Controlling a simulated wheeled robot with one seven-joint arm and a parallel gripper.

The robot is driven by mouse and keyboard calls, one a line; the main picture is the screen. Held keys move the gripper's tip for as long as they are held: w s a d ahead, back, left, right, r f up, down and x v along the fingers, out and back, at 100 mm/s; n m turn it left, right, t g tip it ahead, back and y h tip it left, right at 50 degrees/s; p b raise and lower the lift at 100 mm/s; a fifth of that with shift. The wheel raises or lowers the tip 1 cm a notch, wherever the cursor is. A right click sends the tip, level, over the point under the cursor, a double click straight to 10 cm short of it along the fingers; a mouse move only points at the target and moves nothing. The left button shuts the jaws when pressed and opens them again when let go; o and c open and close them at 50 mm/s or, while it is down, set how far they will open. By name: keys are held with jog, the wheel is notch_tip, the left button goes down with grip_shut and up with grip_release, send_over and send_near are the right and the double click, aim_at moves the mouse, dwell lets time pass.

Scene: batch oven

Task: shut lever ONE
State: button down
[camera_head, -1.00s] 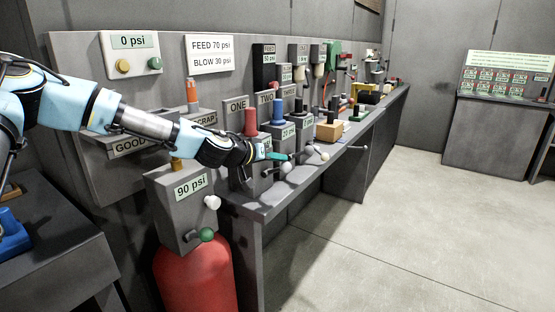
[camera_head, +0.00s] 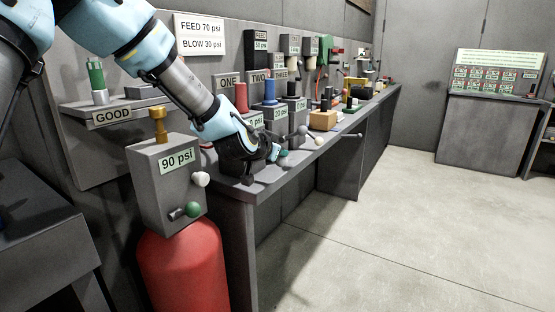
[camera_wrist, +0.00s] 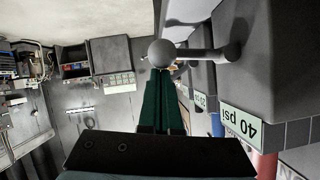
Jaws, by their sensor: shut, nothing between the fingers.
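The ONE sign (camera_head: 228,82) stands behind the red-topped unit (camera_head: 241,97), whose front is largely covered by my gripper (camera_head: 275,152) in the head view. In the wrist view a grey box labelled 40 psi (camera_wrist: 240,122) carries a lever, its grey ball knob (camera_wrist: 161,52) on a short arm running right to a round pivot (camera_wrist: 232,52). My gripper's green fingers (camera_wrist: 161,95) are together and empty, tips at the ball's lower edge in the picture. I cannot tell whether they touch it. This lever is hidden in the head view.
Units TWO (camera_head: 259,77) and THREE (camera_head: 281,75) stand close to the right, with ball-ended levers (camera_head: 302,130) jutting from the bench front. A 90 psi box (camera_head: 160,190) on a red cylinder (camera_head: 185,265) stands left of the bench. The floor (camera_head: 400,230) on the right is clear.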

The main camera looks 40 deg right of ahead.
aim_at(282, 163)
jog(key=f+b, duration=0.1)
jog(key=f+m+t+b, duration=0.1)
jog(key=b, duration=0.1)
jog(key=shift+s+f+m, duration=0.25)
jog(key=shift+f+m, duration=0.15)
jog(key=shift+w+f+b, duration=0.1)
jog(key=shift+f+b, duration=0.15)
jog(key=shift+b, duration=0.35)
jog(key=shift+f, duration=0.1)
